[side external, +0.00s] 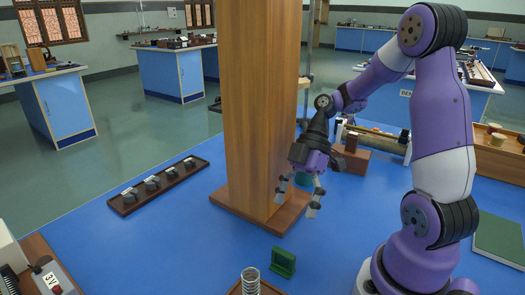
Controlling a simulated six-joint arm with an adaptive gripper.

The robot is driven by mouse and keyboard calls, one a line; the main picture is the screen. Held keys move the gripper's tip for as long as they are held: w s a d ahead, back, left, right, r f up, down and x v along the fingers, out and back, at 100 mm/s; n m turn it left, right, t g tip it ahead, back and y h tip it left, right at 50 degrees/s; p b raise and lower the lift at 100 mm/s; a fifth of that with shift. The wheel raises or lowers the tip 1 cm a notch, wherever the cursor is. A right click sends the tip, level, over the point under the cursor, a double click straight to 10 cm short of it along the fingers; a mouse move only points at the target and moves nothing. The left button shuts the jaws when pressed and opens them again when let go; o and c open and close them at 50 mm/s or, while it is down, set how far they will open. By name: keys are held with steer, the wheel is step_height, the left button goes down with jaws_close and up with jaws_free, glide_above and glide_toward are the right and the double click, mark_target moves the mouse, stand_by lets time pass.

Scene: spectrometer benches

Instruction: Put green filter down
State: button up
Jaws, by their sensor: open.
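A small green upright frame with a flat foot (283,262), which looks like the green filter, stands on the blue bench top near the front, below and left of my gripper. My gripper (297,205) points down beside the wooden pillar, with its two fingers spread and nothing between them. It is apart from the green frame.
The tall wooden pillar (262,100) on its square base stands close left of my gripper. A dark tray (158,185) with several small round items lies at the left. A metal coil (250,281) stands at the front edge. A green book-like slab (500,238) lies at right.

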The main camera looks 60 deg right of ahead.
mark_target(285, 253)
steer(key=n+y, duration=0.1)
steer(key=d+f+n+y, duration=0.1)
steer(key=s+n+y, duration=0.1)
steer(key=shift+s+d+f+n, duration=0.1)
steer(key=shift+d+f+n, duration=0.2)
steer(key=shift+f, duration=0.05)
steer(key=shift+s+a+f+n+y, duration=0.1)
steer(key=shift+n+y, duration=0.2)
steer(key=shift+y, duration=0.1)
steer(key=x, duration=1)
steer(key=shift+s, duration=0.15)
steer(key=c, duration=1.3)
